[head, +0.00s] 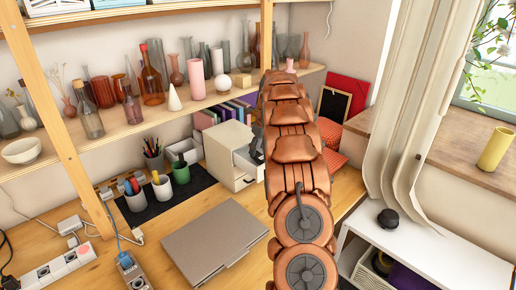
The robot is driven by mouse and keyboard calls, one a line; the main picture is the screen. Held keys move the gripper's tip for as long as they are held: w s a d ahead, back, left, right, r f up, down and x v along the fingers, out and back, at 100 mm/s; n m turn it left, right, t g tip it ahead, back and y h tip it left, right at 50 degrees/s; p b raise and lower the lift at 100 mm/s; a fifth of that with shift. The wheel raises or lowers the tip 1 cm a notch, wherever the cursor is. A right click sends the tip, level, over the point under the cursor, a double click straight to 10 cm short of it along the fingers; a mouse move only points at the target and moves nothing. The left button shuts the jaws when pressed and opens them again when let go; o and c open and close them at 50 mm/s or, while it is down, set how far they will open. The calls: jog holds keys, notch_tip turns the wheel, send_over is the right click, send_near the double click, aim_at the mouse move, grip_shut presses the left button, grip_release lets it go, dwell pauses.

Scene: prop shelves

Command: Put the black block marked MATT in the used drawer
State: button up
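A small white drawer unit (222,152) stands on the wooden desk, left of my copper arm. A drawer at its right side (250,164) appears pulled out, partly hidden by my arm. My gripper (257,148) shows only as a dark part beside the arm, close to the drawer. Its fingers are mostly hidden, so I cannot tell whether they are open or holding anything. I cannot make out a black block marked MATT or any drawer label.
A shelf (130,128) crowded with bottles and vases runs behind. A closed laptop (215,240) lies on the desk, beside a black mat (160,207) with pen cups. A dark round object (388,218) sits on the white cabinet (450,260) at right.

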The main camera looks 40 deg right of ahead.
jog(key=shift+o, duration=1)
jog(key=v, duration=1.2)
dwell(0.4)
